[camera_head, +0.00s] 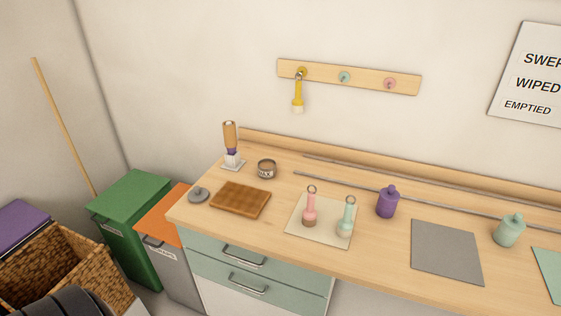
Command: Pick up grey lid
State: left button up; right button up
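The grey lid (198,195) is a small round disc with a knob on top. It lies flat on the wooden counter (270,228) near its left end, to the left of a brown wooden board (240,199). An open grey tin (267,169) with a dark label stands behind the board, apart from the lid. Nothing covers the lid. Neither of my grippers shows in this view.
A brush in a holder (231,147) stands behind the lid. Pink (310,207) and mint (346,217) brushes stand on a beige mat; a purple jar (387,202) is farther right. Green (130,225) and orange-lidded (168,226) bins stand left of the counter.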

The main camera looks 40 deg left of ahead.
aim_at(198, 194)
jog(key=u, duration=1.75)
